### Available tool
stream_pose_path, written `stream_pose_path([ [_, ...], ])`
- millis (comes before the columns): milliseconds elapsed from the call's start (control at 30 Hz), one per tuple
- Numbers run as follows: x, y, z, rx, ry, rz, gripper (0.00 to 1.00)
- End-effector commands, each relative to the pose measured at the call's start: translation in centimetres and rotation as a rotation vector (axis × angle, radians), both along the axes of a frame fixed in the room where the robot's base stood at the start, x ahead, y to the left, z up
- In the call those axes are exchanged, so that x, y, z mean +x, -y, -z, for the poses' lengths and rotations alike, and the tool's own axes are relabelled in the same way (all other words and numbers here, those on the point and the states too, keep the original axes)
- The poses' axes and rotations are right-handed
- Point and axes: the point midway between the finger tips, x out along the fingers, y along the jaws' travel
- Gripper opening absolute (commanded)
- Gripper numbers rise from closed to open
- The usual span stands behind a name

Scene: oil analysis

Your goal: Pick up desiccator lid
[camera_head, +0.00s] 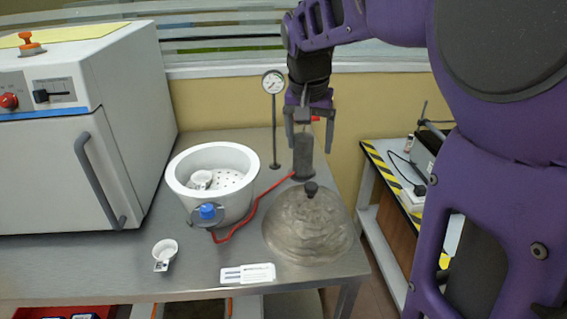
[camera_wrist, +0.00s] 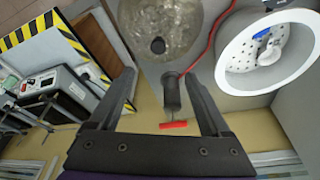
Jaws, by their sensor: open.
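The desiccator lid (camera_head: 308,232) is a clear, rippled glass dome with a black knob (camera_head: 311,189) on top. It rests on the steel table, right of the white desiccator bowl (camera_head: 181,217). My gripper (camera_head: 309,140) is open and empty, pointing down above and behind the lid, apart from it. In the wrist view the lid (camera_wrist: 188,25) is partly cut off at the top edge. Its knob (camera_wrist: 158,46) lies just beyond the gap between my open fingertips (camera_wrist: 160,76).
A dark hand pump (camera_head: 303,158) with a red handle (camera_wrist: 174,125) stands behind the lid; a red hose (camera_head: 250,218) runs to the bowl. A gauge (camera_head: 273,83) stands behind the bowl. An oven (camera_head: 80,160) fills the left.

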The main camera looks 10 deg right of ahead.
Motion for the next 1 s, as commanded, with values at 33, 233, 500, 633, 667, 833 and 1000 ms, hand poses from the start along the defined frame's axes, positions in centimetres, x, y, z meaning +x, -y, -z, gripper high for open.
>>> stream_pose_path([
  [33, 0.1, 0.1, 0.9, -0.002, -0.004, 0.000, 0.81],
  [233, 1.1, 0.5, 5.1, 0.000, -0.007, 0.001, 0.81],
  [500, 2.5, 1.1, 10.0, 0.001, -0.004, 0.002, 0.81],
  [633, 2.8, 1.2, 11.1, 0.001, -0.002, 0.002, 0.81],
  [667, 2.8, 1.2, 11.2, 0.001, -0.002, 0.002, 0.81],
  [833, 3.1, 1.5, 12.7, 0.001, -0.005, 0.003, 0.81],
  [1000, 3.8, 1.9, 15.2, 0.000, -0.004, 0.003, 0.81],
])
